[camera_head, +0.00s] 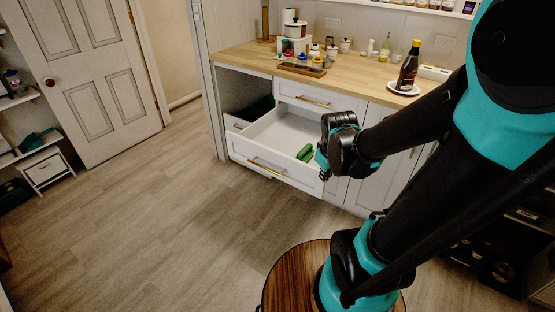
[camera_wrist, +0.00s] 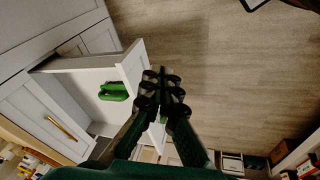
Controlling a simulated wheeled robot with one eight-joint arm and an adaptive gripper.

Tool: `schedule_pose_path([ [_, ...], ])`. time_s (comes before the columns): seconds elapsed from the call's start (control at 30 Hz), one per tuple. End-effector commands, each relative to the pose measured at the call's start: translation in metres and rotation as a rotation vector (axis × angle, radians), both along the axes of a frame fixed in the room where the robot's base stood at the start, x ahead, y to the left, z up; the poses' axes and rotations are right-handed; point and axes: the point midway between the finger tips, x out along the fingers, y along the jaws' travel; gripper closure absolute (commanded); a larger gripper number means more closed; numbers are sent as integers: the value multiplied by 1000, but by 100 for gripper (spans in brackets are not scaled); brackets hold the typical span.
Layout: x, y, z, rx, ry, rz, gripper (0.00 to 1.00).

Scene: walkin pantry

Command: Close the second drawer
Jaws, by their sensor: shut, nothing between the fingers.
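The open drawer is a white drawer with a brass handle (camera_head: 267,165), pulled well out below a shut top drawer (camera_head: 318,97). A green object (camera_head: 305,152) lies inside it; it also shows in the wrist view (camera_wrist: 113,91). My gripper (camera_head: 325,166) is shut and empty near the right end of the open drawer's front. In the wrist view my gripper's fingers (camera_wrist: 163,80) are just outside the drawer front (camera_wrist: 132,68). Whether they touch it I cannot tell. My arm hides part of the cabinet on the right.
The wooden counter (camera_head: 245,56) holds a tray of jars, a dark bottle (camera_head: 409,66) on a white plate, and other items. A white panel door (camera_head: 95,85) stands at the left. The floor (camera_head: 150,210) in front of the drawer is clear.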

Motion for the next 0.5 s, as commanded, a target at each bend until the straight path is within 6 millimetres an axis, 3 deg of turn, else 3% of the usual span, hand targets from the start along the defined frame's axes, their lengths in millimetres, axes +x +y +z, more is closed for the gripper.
schedule_pose_path([
  [0.03, 18, 10, 3, -50, 12, 123, 100],
  [0.23, 79, 50, 6, -268, 72, 647, 100],
  [0.5, 150, 124, -10, -545, 170, 1338, 100],
])
